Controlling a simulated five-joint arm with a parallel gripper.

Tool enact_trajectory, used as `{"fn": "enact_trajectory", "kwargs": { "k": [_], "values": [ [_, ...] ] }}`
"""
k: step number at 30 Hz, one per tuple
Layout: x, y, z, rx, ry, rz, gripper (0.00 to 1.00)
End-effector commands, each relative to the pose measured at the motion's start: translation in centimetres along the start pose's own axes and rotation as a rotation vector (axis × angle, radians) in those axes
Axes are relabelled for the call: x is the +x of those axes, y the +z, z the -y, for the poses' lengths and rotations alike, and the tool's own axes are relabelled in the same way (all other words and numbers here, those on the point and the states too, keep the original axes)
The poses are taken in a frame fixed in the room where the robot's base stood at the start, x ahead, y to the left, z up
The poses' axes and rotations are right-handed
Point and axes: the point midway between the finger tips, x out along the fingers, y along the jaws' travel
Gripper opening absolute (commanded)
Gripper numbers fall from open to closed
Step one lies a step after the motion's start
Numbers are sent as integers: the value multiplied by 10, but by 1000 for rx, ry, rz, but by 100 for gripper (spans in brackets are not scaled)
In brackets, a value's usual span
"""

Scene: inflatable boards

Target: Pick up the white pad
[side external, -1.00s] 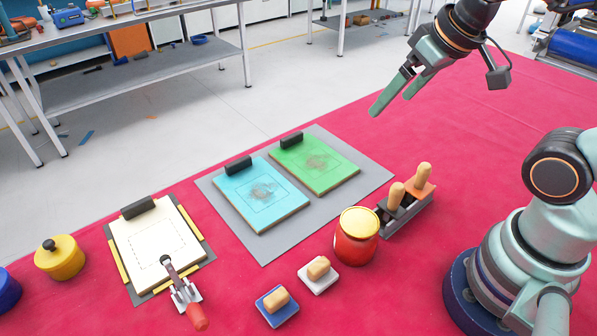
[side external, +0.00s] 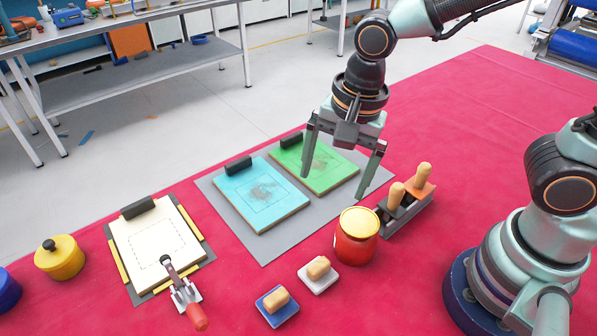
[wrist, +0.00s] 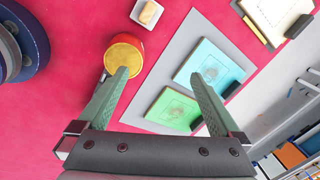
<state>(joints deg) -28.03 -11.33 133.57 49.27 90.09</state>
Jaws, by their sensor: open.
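The white pad (side external: 319,283) is a small white block with a tan wooden handle on top. It lies on the red cloth in front of the red can, and it also shows at the top of the wrist view (wrist: 146,13). My gripper (side external: 332,186) is open and empty above the green board, up and to the right of the pad in the side view. In the wrist view both fingers of my gripper (wrist: 162,80) are spread apart with nothing between them.
A red can with a yellow lid (side external: 357,246) stands beside the pad. A blue pad (side external: 277,312) lies to its left. A grey holder with wooden-handled tools (side external: 405,219) is behind the can. Blue (side external: 284,210) and green boards (side external: 340,178) lie on a grey mat (side external: 262,252).

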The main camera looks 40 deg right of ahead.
Motion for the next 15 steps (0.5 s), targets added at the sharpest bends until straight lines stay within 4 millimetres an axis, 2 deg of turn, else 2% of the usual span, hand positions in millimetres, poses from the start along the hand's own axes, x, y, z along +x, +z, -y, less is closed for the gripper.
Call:
{"fn": "enact_trajectory", "kwargs": {
  "k": [1, 6, 10, 15],
  "values": [
    [9, 13, -1, 65, 30, 4, 100],
    [30, 46, -5, 304, 102, -9, 100],
    [40, 61, -9, 423, 132, -26, 100],
    [50, 67, -12, 485, 148, -38, 100]
  ]
}}
